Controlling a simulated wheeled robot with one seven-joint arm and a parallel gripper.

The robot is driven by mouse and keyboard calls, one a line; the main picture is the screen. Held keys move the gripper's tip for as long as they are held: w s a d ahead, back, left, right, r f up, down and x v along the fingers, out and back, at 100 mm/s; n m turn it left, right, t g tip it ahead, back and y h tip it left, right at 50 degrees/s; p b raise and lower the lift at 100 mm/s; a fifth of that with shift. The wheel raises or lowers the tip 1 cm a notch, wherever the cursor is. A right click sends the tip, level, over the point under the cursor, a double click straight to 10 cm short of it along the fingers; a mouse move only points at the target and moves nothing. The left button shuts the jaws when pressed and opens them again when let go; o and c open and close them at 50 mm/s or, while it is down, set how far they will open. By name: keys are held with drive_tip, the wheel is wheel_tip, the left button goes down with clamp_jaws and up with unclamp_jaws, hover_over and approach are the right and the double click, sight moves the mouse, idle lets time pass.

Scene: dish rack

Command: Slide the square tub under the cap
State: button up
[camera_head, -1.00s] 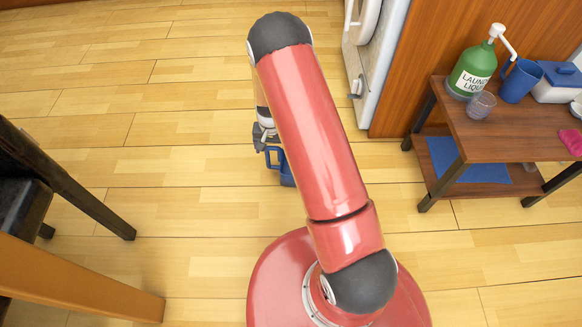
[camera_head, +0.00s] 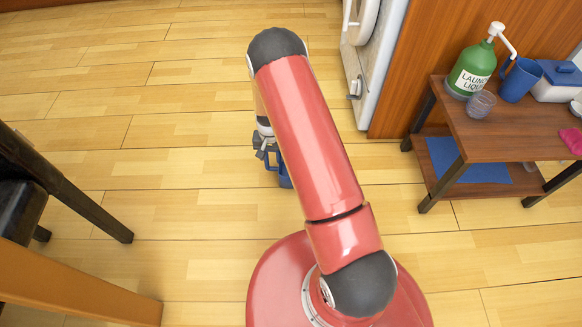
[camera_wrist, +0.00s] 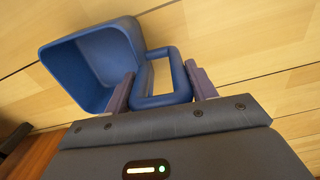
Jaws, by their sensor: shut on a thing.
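A blue square tub with a loop handle (camera_wrist: 90,65) hangs from my gripper (camera_wrist: 160,85). In the wrist view the two fingers are at the handle, one on each side, and the tub's open mouth faces left and toward the camera. In the head view the tub (camera_head: 284,172) is partly hidden behind my red arm, above the wooden floor. A green laundry liquid bottle (camera_head: 468,72) with a white pump cap (camera_head: 497,30) stands upright on the side table at the right, well apart from the tub. The cap's spout points right.
A white appliance (camera_head: 378,50) stands behind. Dark furniture is at the left. The floor between is clear.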

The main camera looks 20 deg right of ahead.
drive_tip(key=shift+c, duration=1.1)
drive_tip(key=shift+r, duration=0.15)
wheel_tip(320, 180, up, 20)
drive_tip(key=p, duration=0.3)
